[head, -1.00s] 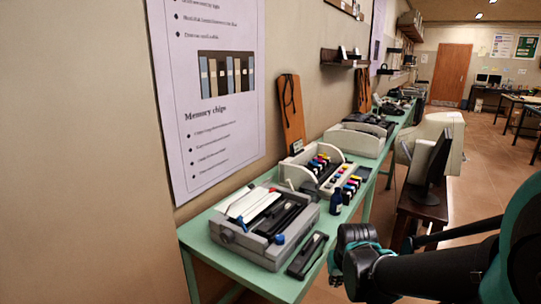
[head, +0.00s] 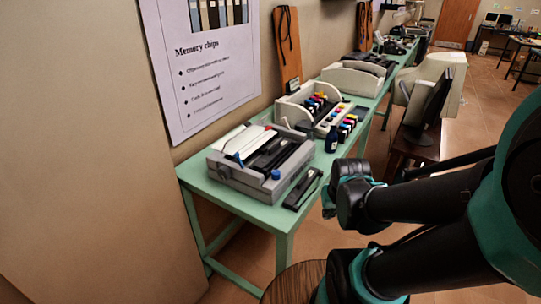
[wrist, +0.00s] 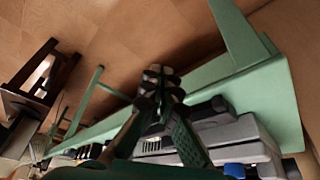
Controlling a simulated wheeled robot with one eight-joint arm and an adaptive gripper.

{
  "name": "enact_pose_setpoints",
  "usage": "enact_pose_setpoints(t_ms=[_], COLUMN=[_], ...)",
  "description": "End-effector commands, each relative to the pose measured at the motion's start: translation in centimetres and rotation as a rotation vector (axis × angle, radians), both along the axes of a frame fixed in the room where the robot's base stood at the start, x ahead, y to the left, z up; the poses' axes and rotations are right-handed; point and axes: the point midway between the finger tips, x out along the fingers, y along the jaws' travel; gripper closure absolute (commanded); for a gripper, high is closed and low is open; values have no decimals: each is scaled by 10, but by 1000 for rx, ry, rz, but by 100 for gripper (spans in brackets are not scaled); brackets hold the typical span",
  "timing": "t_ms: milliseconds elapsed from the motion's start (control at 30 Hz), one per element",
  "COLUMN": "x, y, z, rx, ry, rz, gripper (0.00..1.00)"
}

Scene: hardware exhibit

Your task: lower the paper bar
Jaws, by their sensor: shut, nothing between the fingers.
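A grey printer (head: 238,176) with its lid open sits at the near end of a green table. A white slat (head: 247,140) and dark bars with a roller (head: 280,158) lie across its top; which one is the paper bar I cannot tell. A blue knob (head: 276,174) is on its near right side. The printer's grey case also shows in the wrist view (wrist: 235,140). My gripper (wrist: 160,75) is shut and empty, with the printer behind it in that view. In the head view, my gripper (head: 332,198) is right of the printer, apart from it and past the table's edge.
A black part (head: 303,189) lies on the green table (head: 257,211) right of the printer. Ink bottles (head: 331,139) and a white cartridge unit (head: 300,107) stand behind. A round wooden surface (head: 292,284) is below. A monitor (head: 428,108) stands to the right.

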Motion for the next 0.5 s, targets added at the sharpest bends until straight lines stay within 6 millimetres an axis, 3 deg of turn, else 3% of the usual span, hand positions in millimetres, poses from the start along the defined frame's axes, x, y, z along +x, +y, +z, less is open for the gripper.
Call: enact_pose_setpoints(t_ms=[167,267,500], x=[16,47,162], y=[9,27,104], z=[10,30,116], rx=[14,40,133], ry=[-8,-26,-139], rz=[45,138,494], gripper=[100,100,100])
